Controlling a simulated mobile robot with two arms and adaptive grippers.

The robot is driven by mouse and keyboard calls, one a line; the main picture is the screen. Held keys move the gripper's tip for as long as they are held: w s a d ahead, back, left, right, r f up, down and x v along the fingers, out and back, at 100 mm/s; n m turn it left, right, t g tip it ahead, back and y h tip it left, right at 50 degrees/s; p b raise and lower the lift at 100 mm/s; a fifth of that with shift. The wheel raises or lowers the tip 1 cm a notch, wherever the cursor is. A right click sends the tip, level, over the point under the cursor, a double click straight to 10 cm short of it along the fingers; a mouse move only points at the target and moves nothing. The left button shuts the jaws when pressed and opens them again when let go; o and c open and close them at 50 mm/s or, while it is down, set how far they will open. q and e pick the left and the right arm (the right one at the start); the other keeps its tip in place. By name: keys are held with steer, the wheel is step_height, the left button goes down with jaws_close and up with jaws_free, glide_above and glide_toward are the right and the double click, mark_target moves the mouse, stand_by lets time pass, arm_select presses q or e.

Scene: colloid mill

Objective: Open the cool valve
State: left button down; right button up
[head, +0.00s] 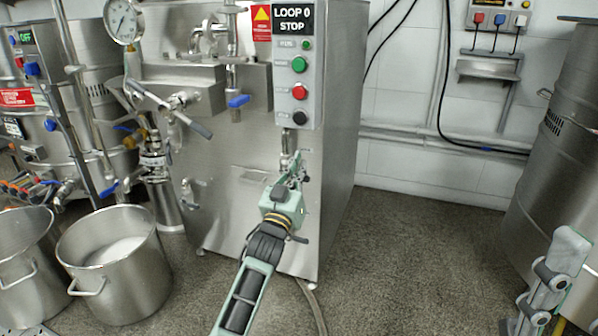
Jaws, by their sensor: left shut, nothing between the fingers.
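The mill's steel cabinet (250,215) fills the middle of the head view. A blue-handled valve (237,101) sits on the vertical pipe at its front, left of the control panel. No readable label marks any valve as the cool valve. Other blue handles show at the far left, one of them low beside the steel pots (109,190). My left gripper (293,165) is shut and empty, in front of the cabinet just below the control panel. It is below and right of the blue valve, apart from it. A metal fitting (287,141) is partly hidden behind its fingertips.
The control panel (298,65) reads LOOP 0 STOP. A long metal lever (190,124) sticks out at the left of the cabinet. Two steel pots (122,285) stand on the floor at lower left. A large steel vessel (565,140) stands right; the floor (420,250) between is clear.

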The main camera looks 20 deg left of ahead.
arm_select(q)
steer(key=shift+f, duration=0.35)
steer(key=shift+d, duration=0.1)
